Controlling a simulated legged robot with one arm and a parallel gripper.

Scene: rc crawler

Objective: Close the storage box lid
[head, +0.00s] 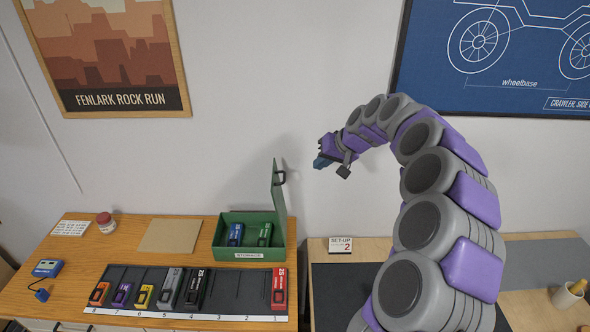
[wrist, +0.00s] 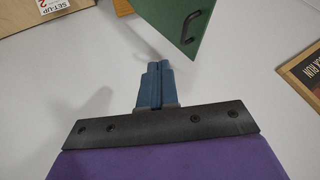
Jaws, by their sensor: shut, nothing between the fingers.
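The green storage box (head: 222,236) stands at the right end of the wooden table, with a blue pack and a green pack inside. Its lid (head: 278,201) is open and stands upright along the box's right side. A dark handle (head: 283,177) is on the lid's right face. The lid also shows at the top of the wrist view (wrist: 168,20). My gripper (head: 318,163) is up to the right of the lid and above it, apart from it. Its blue fingers (wrist: 154,68) are together and empty.
A dark rack with numbered slots (head: 235,290) holds several coloured packs in front of the box. A tan mat (head: 171,235), a red-lidded jar (head: 106,223) and a blue charger (head: 47,268) lie farther left. A second table with a set-up card (head: 340,245) stands right. The wall is close behind.

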